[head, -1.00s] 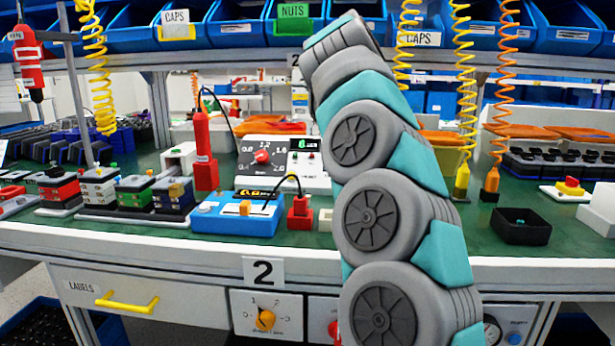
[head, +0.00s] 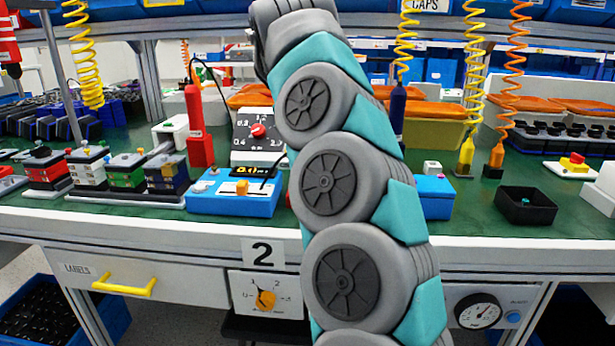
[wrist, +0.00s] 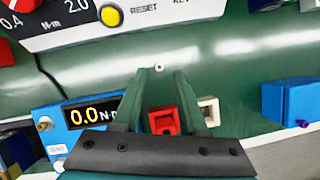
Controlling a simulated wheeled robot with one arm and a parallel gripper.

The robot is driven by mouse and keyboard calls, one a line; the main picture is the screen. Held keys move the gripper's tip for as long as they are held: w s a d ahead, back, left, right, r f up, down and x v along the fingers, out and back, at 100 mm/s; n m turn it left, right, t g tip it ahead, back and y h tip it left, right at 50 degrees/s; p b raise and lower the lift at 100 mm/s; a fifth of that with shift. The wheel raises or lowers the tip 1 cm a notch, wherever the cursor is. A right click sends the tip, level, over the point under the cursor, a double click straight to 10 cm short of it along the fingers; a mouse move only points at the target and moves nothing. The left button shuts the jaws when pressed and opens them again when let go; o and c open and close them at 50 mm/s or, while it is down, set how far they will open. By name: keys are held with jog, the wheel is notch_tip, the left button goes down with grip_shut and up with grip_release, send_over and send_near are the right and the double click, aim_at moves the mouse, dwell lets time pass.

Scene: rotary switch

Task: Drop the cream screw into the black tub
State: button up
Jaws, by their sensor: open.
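The cream screw (wrist: 159,68) is a small pale piece on the green mat in the wrist view. It lies between and just beyond the two fingertips of my gripper (wrist: 160,73). My gripper is open, with nothing between its pads. In the head view my own arm hides the gripper and the screw. The black tub (head: 540,214) stands on the right of the bench in the head view, open at the top, with a small teal piece inside.
A red block (wrist: 164,120) and a small white block (wrist: 208,106) stand near the fingers. A blue meter (wrist: 82,118) is left, a blue box (wrist: 291,99) right, and a torque tester (wrist: 120,15) beyond.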

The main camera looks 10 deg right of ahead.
jog(key=shift+s+x, duration=0.1)
jog(key=shift+x, duration=0.65)
jog(key=shift+s+x, duration=0.15)
jog(key=shift+x, duration=1.65)
jog(key=shift+a, duration=0.15)
grip_shut()
